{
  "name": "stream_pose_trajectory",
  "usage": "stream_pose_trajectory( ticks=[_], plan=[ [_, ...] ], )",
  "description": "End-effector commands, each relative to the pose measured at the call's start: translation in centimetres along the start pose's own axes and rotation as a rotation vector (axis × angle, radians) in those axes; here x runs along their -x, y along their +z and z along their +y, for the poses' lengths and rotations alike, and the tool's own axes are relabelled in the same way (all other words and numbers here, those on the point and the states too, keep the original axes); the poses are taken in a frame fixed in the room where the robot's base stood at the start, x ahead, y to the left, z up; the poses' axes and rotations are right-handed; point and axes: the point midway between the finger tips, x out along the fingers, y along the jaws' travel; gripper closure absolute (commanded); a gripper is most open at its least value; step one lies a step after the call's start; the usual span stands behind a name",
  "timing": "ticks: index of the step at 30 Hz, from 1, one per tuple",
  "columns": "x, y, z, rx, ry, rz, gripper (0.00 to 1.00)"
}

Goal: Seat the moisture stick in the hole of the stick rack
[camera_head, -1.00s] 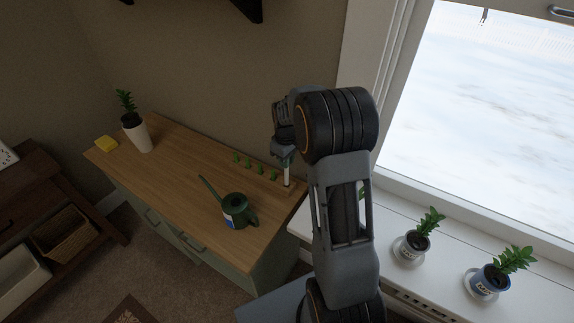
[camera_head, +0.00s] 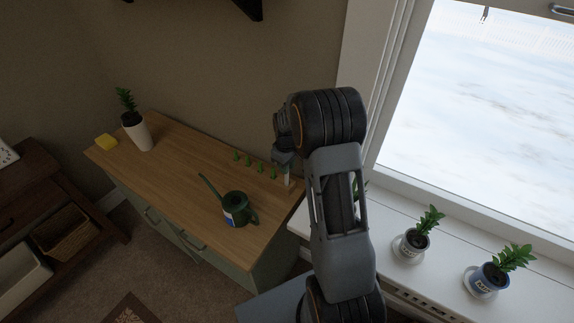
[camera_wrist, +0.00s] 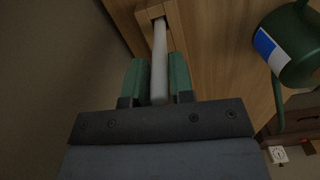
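The far end appears to be in the rack's hole, but the depth cannot be seen. In the head view the stick (camera_head: 287,181) stands about upright below my gripper (camera_head: 284,165), at the right end of the wooden cabinet top. My wrist partly hides the gripper there.
A green watering can (camera_head: 237,209) stands on the cabinet top (camera_head: 180,180), near the rack. Several small green items (camera_head: 248,161) line the wall side. A white potted plant (camera_head: 138,134) and yellow sponge (camera_head: 106,142) are at the far left. Potted plants (camera_head: 418,240) stand on the windowsill.

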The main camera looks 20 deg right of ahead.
Motion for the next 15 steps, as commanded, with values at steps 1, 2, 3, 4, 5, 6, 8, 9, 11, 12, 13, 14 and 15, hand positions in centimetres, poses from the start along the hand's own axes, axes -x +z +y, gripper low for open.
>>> stream_pose_trajectory(
  ticks=[1,2,3,4,5,6,8,9,11,12,13,14,15],
  plan=[
    [0.04,0.00,0.00,0.000,0.000,0.000,0.73],
    [0.04,0.00,0.00,0.000,0.000,0.000,0.70],
    [0.04,0.00,0.00,0.000,0.000,0.000,0.67],
    [0.05,0.00,-0.01,0.000,0.000,0.000,0.64],
    [0.05,0.00,-0.01,0.000,0.000,0.000,0.61],
    [0.05,0.00,-0.01,0.000,0.000,0.000,0.59],
    [0.05,0.00,-0.01,0.000,0.000,0.000,0.59],
    [0.05,0.00,-0.01,0.000,0.000,0.000,0.59],
    [0.06,0.00,-0.01,0.000,0.000,0.000,0.59],
    [0.11,-0.01,-0.01,0.000,0.000,0.000,0.59],
    [0.21,-0.01,-0.01,0.000,0.000,0.000,0.59],
    [0.38,-0.01,0.00,0.000,0.000,0.000,0.59],
    [0.72,-0.01,0.00,0.000,0.000,0.000,0.59]
  ],
)
